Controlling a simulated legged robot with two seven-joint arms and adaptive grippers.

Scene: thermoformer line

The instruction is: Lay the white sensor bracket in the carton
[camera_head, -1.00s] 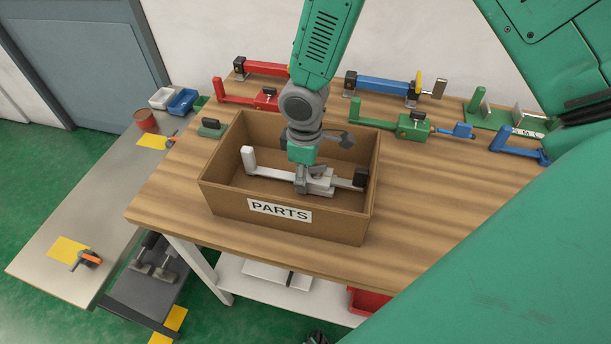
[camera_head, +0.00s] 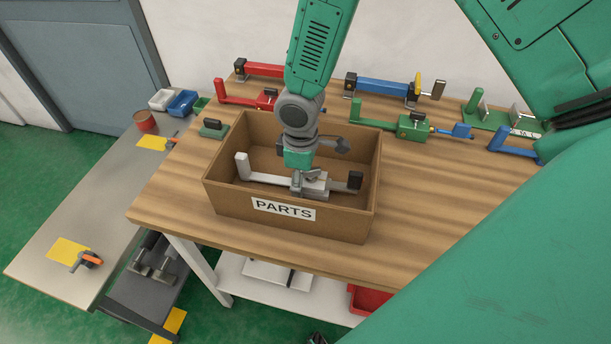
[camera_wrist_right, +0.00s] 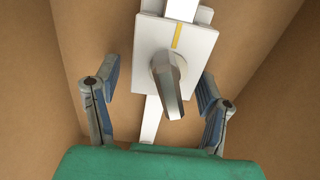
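The white sensor bracket (camera_head: 268,179) is inside the brown carton (camera_head: 235,198) labelled PARTS. Its upright post is at the left and its dark end block at the right. It looks low, near the carton floor, but contact with the floor is hidden by the front wall. My right gripper (camera_head: 311,186) reaches down into the carton over the bracket's middle. In the right wrist view, the bracket's white block (camera_wrist_right: 148,38) and grey knob lie between the spread fingers of my right gripper (camera_wrist_right: 158,85), with gaps on both sides. My left gripper is not in view.
Red clamp fixtures (camera_head: 240,93), a blue one (camera_head: 383,87) and green ones (camera_head: 403,126) stand behind and right of the carton on the wooden table (camera_head: 170,200). A grey side bench (camera_head: 75,215) is at the left. The table right of the carton is clear.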

